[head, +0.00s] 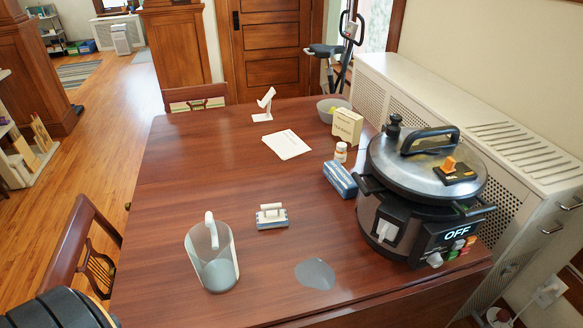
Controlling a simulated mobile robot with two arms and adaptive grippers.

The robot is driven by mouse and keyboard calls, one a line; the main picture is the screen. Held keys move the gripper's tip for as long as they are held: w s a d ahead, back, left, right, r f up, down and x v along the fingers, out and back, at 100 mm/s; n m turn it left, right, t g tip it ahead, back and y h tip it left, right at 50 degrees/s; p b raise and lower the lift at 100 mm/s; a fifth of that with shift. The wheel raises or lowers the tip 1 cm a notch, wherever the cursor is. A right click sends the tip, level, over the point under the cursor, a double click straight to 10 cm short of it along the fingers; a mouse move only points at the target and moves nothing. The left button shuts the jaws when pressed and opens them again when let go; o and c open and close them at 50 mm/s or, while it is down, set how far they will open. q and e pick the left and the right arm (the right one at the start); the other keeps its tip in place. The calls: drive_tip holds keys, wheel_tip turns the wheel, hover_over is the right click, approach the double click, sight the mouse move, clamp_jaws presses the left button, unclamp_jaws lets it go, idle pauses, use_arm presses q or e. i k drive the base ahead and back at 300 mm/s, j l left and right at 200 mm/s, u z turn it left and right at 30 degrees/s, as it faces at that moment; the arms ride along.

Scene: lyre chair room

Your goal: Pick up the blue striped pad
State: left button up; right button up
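A small pad (272,218) with a blue, striped-looking base and a pale handle-like top lies flat near the middle of the wooden table (180,190). Nothing touches it. A longer blue patterned block (340,180) lies farther back and right, close to the cooker; at this size I cannot tell whether it is a box or a pad. Neither of my grippers is in view. A dark rounded part with yellow edging at the lower left corner seems to be mine.
A clear scoop-like jug (213,268) stands left of the pad, a grey disc (315,273) in front. A large cooker (420,200) reading OFF fills the right side. Behind are papers (286,144), a white stand (264,104), a small jar (341,152), a cream box (347,126) and a bowl (326,113).

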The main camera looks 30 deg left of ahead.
sight(274, 217)
drive_tip(key=k+u, duration=0.15)
drive_tip(key=u, duration=0.9)
